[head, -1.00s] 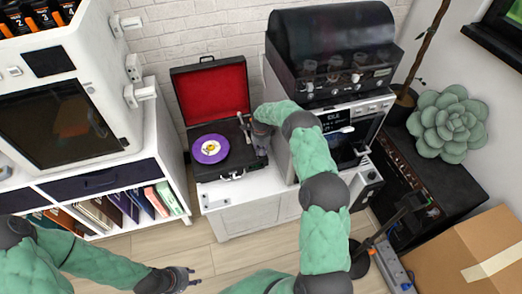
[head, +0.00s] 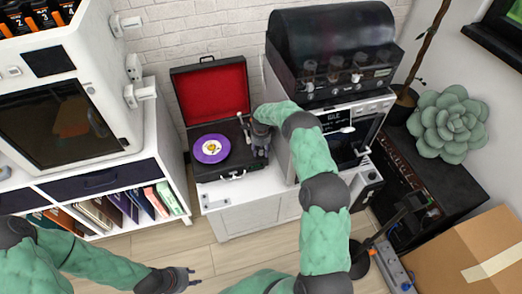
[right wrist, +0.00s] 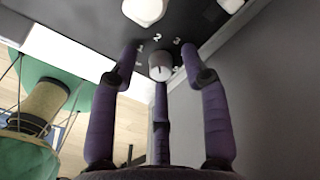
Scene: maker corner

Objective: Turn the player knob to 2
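The record player (head: 228,168) has its red-lined lid up and a purple record (head: 211,149) on it. My right gripper (head: 259,153) is over the right side of the player's deck. In the right wrist view, a small round grey knob (right wrist: 160,66) with a dark red mark sits among the numbers 1, 2 and 3 on a dark panel. The fingers of my right gripper (right wrist: 160,64) are spread around the knob, with gaps at its sides. I cannot tell exactly which number the mark points to. My left gripper (head: 188,276) is open and empty above the floor.
A white cabinet (head: 235,214) carries the player. A black-hooded machine (head: 330,45) and an oven-like unit (head: 345,122) stand just right of my right arm. Another pale knob (right wrist: 143,10) is near the small one. A cardboard box (head: 470,255) is at the lower right.

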